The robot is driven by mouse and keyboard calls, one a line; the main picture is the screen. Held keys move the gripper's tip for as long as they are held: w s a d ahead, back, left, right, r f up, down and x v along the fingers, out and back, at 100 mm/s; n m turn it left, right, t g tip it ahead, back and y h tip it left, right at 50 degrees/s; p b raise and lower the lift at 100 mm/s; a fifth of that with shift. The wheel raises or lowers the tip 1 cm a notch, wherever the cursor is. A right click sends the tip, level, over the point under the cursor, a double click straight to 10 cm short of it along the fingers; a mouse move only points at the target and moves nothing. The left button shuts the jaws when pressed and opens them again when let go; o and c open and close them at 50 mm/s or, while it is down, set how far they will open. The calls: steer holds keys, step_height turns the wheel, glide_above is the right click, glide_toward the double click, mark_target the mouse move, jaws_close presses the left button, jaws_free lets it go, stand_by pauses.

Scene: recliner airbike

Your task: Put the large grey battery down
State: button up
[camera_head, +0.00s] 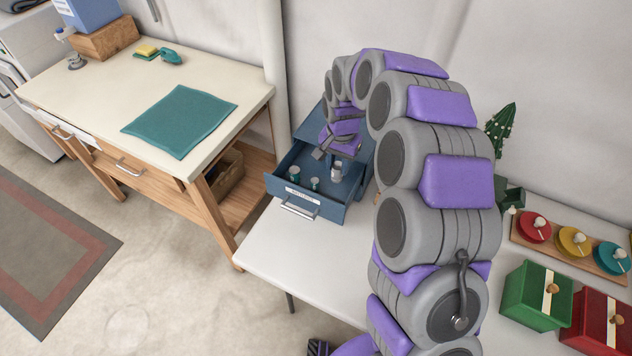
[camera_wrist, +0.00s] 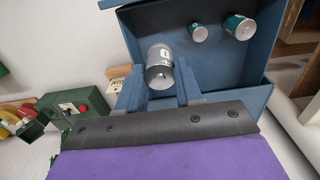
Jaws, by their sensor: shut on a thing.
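The large grey battery (camera_head: 337,172) is over the inside of an open blue drawer (camera_head: 331,211), at the drawer's right side. It also shows in the wrist view (camera_wrist: 159,66), between the two fingers of my gripper (camera_wrist: 160,86). My gripper (camera_head: 340,150) is shut on the battery from above. I cannot tell whether the battery touches the drawer floor. Two smaller green batteries, one (camera_head: 295,170) to the left and one (camera_head: 315,183) nearer the front, stand in the drawer. They also show at the top of the wrist view (camera_wrist: 238,27).
The drawer stands on a white table (camera_head: 290,255). A green box (camera_head: 537,296), a red box (camera_head: 598,322) and a wooden tray of coloured discs (camera_head: 574,240) are on the right. A workbench with a teal mat (camera_head: 180,120) is on the left.

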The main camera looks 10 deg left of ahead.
mark_target(339, 176)
steer(key=f, duration=0.3)
steer(key=f+b, duration=0.1)
steer(key=f, duration=0.1)
steer(key=shift+d+f, duration=0.3)
steer(key=shift+f, duration=0.05)
steer(key=f, duration=0.2)
steer(key=a+f+b, duration=0.1)
steer(key=shift+f, duration=0.35)
steer(key=shift+d+f, duration=0.1)
steer(key=shift+d, duration=0.35)
steer(key=o, duration=1.1)
steer(key=shift+a, duration=0.3)
